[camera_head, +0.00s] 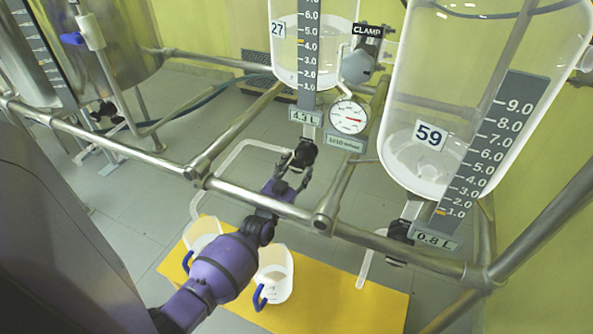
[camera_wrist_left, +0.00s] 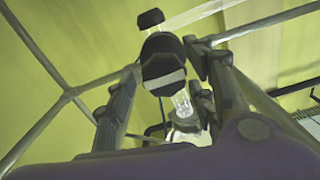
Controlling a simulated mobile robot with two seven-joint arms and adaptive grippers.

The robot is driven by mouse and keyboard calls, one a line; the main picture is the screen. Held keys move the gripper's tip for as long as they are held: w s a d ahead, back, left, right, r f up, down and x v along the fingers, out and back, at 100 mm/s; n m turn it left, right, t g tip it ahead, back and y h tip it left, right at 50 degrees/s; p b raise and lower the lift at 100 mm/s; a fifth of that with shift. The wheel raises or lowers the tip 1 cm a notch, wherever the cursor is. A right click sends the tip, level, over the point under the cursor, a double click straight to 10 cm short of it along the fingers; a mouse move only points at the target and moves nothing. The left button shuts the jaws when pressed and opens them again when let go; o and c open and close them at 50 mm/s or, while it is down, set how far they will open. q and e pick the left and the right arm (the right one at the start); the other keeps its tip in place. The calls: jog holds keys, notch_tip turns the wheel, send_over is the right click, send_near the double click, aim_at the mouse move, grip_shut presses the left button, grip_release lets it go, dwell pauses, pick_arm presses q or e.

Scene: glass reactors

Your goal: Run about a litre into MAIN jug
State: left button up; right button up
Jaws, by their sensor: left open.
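Glass reactor 27 (camera_head: 335,50) hangs at the top centre, with a display (camera_head: 305,118) reading 4.3 L. A black valve knob (camera_head: 305,153) sits below it. My left gripper (camera_head: 291,178) is open just below this knob. In the left wrist view the open fingers (camera_wrist_left: 164,72) stand on either side of a black knob (camera_wrist_left: 163,57) with a pale band; contact is unclear. Two clear jugs with blue handles stand on the floor mat: a left jug (camera_head: 204,228) and a right jug (camera_head: 275,268), partly hidden by my arm. No MAIN label is readable. My right gripper is not visible.
Steel rails (camera_head: 262,203) cross in front of the reactors. Reactor 59 (camera_head: 410,150) at right has a display (camera_head: 437,240) reading 0.8 L and a black valve (camera_head: 399,232). A round gauge (camera_head: 348,117) hangs beside reactor 27. The yellow mat (camera_head: 350,300) is clear at right.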

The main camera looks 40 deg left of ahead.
pick_arm(q)
jog(key=c, duration=1.1)
jog(key=shift+d+r+n, duration=0.1)
jog(key=shift+n, duration=2.8)
jog(key=o, duration=1.1)
jog(key=shift+s, duration=0.2)
jog(key=v, duration=1.1)
jog(key=shift+s+d, duration=0.2)
jog(key=shift+s, duration=0.1)
